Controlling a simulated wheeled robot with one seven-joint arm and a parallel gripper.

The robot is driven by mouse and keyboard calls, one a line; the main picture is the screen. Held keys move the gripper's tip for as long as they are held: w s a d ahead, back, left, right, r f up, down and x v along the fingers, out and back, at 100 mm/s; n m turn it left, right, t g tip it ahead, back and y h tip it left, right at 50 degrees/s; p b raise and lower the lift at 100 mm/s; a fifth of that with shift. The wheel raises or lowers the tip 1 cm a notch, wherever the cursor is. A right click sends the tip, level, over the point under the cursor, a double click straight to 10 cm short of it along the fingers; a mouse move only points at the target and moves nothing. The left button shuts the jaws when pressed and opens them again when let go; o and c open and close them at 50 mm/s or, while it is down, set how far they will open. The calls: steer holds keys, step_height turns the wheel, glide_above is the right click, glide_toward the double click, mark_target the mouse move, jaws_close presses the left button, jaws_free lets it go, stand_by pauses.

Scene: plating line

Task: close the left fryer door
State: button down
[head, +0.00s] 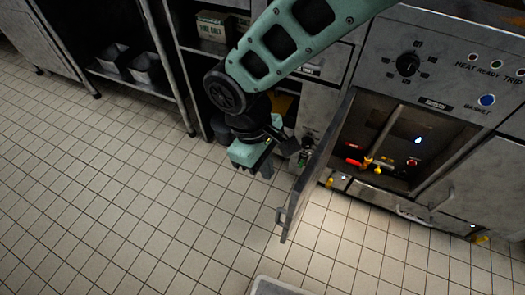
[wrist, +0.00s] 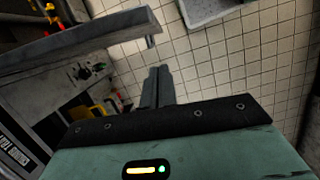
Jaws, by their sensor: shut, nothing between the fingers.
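The left fryer door (head: 322,160) stands wide open in the head view, swung out from the left edge of the fryer opening. Its handle (head: 283,214) is near its free end, on the left face. My gripper (head: 267,170) is to the left of the door, on its outer side, with a gap between them. The door also shows as a grey slab at the upper left of the wrist view (wrist: 80,38). My gripper's dark fingers (wrist: 157,86) are together and empty there, pointing toward the floor past the door. The inner face of the door is mostly hidden.
The open fryer cabinet (head: 440,139) shows red and yellow valve handles (head: 370,164) inside. A control panel with a dark knob (head: 408,64) is above. Shelving with metal bins (head: 146,68) stands at the back left. A pale tray (head: 278,286) is at the bottom. Tiled floor is clear on the left.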

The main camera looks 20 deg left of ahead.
mark_target(308, 170)
steer(key=d, duration=0.2)
steer(key=d+f, duration=0.1)
steer(key=d, duration=0.1)
steer(key=shift+s+d, duration=0.1)
steer(key=shift+s, duration=0.3)
